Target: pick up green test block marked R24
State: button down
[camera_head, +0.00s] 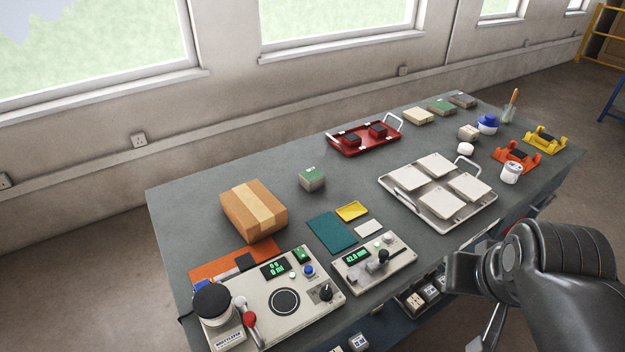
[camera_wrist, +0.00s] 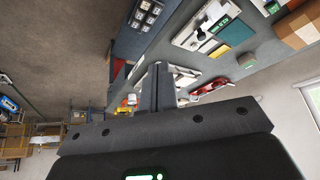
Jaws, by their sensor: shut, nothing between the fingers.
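A block with a green top and beige sides (camera_head: 312,178) stands alone on the grey table, right of the cardboard box. A small pale mark shows on its top, too small to read. It also shows in the wrist view (camera_wrist: 247,60). Another green-topped block (camera_head: 441,107) sits in a row at the far end; its marking cannot be read either. My gripper (camera_wrist: 156,88) is shut and empty, in the wrist view, well apart from both blocks. In the head view my arm is at the lower right, off the table's near side, and the fingertips are not clear.
The cardboard box (camera_head: 254,209), a red tray (camera_head: 350,149) and a white tray of tiles (camera_head: 408,207) surround the nearer block with clear gaps. Two instrument panels (camera_head: 284,303) (camera_head: 374,262) occupy the near end. Orange (camera_head: 515,158) and yellow (camera_head: 544,139) stands line the right edge.

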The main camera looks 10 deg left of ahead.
jog(key=shift+c, duration=2.2)
grip_release()
